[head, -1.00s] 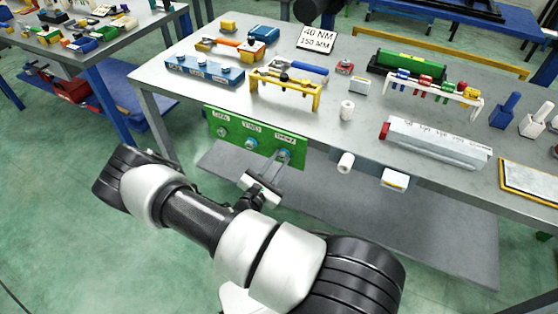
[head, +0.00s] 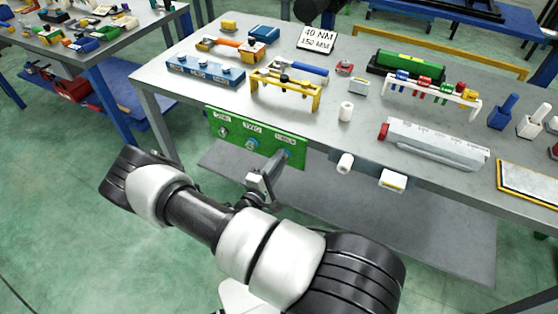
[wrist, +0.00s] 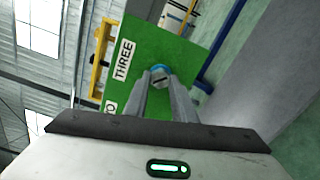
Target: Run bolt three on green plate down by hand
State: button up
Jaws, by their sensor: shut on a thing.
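The green plate (head: 236,141) hangs upright on the front edge of the workbench, with three labelled bolts in a row. Bolt one (head: 222,131) is at the left and bolt two (head: 252,143) in the middle. My gripper (head: 277,160) reaches up to the right end of the plate and hides bolt three in the head view. In the wrist view bolt three (wrist: 159,74) shows a grey head with a blue ring at the plate, beside the THREE label (wrist: 124,60). My gripper's fingers (wrist: 163,88) are closed around its head.
A yellow bridge stand (head: 285,88) and a blue block (head: 205,71) stand on the bench (head: 370,112) above. A grey lower shelf (head: 400,230) lies beneath.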

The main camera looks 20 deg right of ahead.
jog(key=shift+s+a+f+m, duration=0.1)
jog(key=shift+f+m, duration=0.05)
jog(key=shift+m, duration=1.05)
jog(key=o, duration=0.9)
jog(key=shift+o, duration=0.8)
jog(key=v, duration=1.7)
jog(key=shift+s+a, duration=0.15)
